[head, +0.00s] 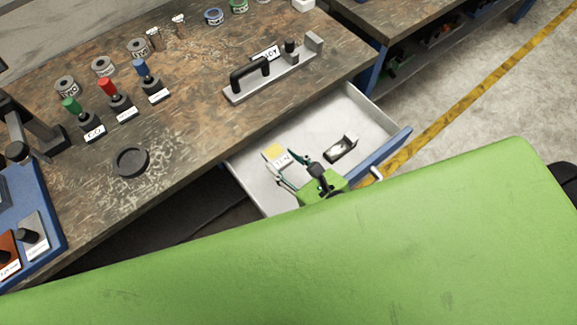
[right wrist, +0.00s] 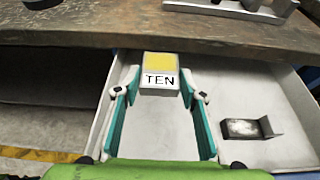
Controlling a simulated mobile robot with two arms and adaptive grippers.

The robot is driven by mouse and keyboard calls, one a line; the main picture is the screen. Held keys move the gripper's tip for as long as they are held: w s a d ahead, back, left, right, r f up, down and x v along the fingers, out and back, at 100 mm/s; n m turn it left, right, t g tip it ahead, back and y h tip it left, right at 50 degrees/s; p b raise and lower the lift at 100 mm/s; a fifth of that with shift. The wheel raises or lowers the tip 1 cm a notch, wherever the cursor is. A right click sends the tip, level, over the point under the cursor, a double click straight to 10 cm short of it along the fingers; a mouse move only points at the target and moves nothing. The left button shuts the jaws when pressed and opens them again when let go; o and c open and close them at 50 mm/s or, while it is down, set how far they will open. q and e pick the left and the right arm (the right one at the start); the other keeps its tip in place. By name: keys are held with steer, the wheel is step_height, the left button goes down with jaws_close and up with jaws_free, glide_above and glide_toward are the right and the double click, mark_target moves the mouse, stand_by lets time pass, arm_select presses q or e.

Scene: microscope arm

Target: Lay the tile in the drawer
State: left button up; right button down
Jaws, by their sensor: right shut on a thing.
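The tile (head: 274,152) is a small yellow block with a white label, and in the right wrist view (right wrist: 160,62) the label reads TEN. My right gripper (head: 286,163) is shut on it, with one finger on each side in the right wrist view (right wrist: 160,84). The drawer (head: 372,117) is pulled out from under the bench, with a pale interior. In the head view the tile shows over the drawer's left part; its height above the floor is hard to tell. My left gripper is not in view.
A dark metal piece with an upright end (head: 341,148) lies in the drawer, right of the tile. The drawer's blue front (head: 388,152) has a pale handle. On the bench (head: 200,150) stand a black-handled bar (head: 275,75), several coloured knobs and a dark ring (head: 131,161).

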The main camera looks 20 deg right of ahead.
mark_target(288, 166)
steer(key=shift+w+d+f, duration=0.15)
steer(key=shift+d+f, duration=0.05)
steer(key=shift+f, duration=0.05)
steer(key=f, duration=0.3)
steer(key=shift+w+d, duration=0.1)
steer(key=shift+d, duration=0.1)
steer(key=shift+f, duration=0.2)
steer(key=shift+f+b, duration=0.35)
steer(key=shift+f, duration=0.25)
steer(key=c, duration=1.3)
jaws_free()
steer(key=shift+f, duration=0.1)
